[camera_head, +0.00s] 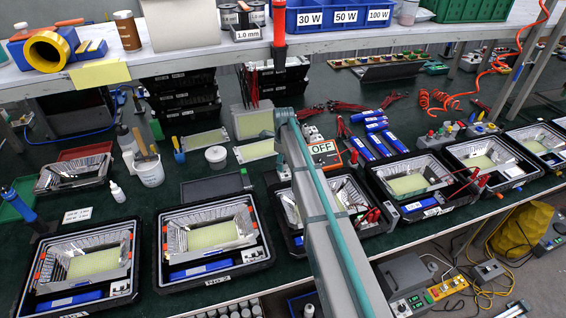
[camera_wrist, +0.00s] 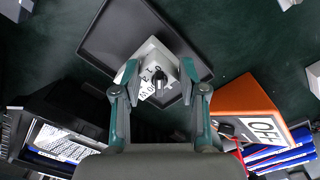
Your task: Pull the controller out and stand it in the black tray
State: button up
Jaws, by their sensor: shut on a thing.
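In the wrist view my gripper (camera_wrist: 159,80) is shut on the controller, a pale grey box (camera_wrist: 150,53) with a black knob and dark markings on its white face. One finger is on each side of it. The black tray (camera_wrist: 112,32), a shallow rectangle with a raised rim, lies beneath and behind the controller. I cannot tell whether the controller touches the tray floor. In the head view my arm covers the gripper and most of that area. A flat dark tray-like piece (camera_head: 215,188) shows left of my arm there; I cannot tell if it is the same tray.
An orange box with an OFF label (camera_wrist: 255,125) stands close right of my gripper; it also shows in the head view (camera_head: 323,148). A black housing (camera_wrist: 38,118) is close at left. Floodlight housings (camera_head: 213,235) line the bench front. A shelf (camera_head: 200,52) overhangs the back.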

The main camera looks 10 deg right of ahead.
jog(key=shift+f, duration=0.55)
dwell(0.4)
jog(key=o, duration=1.2)
jog(key=shift+o, duration=0.2)
